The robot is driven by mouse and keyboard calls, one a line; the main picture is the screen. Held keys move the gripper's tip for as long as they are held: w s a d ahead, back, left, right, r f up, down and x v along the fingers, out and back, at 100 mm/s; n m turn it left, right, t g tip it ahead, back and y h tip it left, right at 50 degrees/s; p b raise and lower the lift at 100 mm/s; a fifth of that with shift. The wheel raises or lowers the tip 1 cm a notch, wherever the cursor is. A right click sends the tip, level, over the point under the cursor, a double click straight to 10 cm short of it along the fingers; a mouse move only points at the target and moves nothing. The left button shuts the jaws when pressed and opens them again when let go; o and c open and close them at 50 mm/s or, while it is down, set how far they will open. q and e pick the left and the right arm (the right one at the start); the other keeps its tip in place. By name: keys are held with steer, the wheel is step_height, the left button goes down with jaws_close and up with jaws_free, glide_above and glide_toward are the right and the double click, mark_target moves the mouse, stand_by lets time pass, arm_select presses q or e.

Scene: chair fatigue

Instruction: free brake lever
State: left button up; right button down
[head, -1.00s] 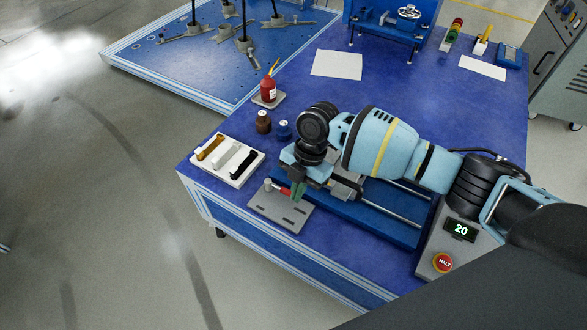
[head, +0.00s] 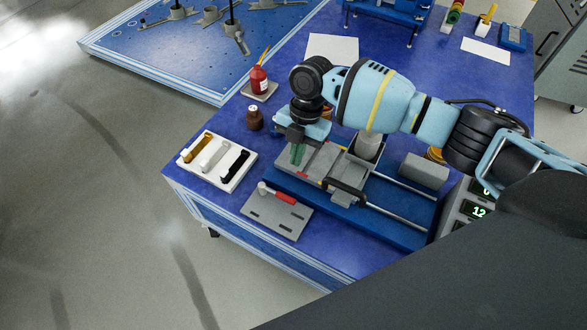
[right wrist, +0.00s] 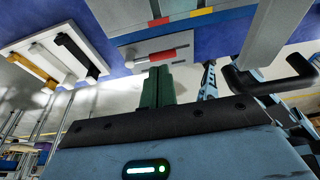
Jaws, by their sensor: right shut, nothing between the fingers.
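The lever with a red grip (head: 285,198) lies on a grey slotted plate (head: 272,220) at the table's front edge, its grip pointing right from a pale pivot. The red grip also shows in the right wrist view (right wrist: 162,54). My right gripper (head: 297,154) has its green fingers together, empty, over the left end of the blue rail fixture (head: 400,235), behind the lever and apart from it. The green fingers (right wrist: 157,88) also show in the right wrist view. My left gripper is not in view.
A black handle (head: 346,195) sticks out from the grey carriage on the fixture. A white tray (head: 219,177) with gold, white and black handles lies to the left. A brown bottle (head: 254,119) and a red bottle (head: 259,79) stand behind it. My arm crosses above the fixture.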

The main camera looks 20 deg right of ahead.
mark_target(279, 195)
steer(key=b+x, duration=0.1)
steer(key=x, duration=0.8)
steer(key=shift+s+a+f+b, duration=0.1)
steer(key=shift+f+b, duration=0.15)
steer(key=shift+b, duration=0.05)
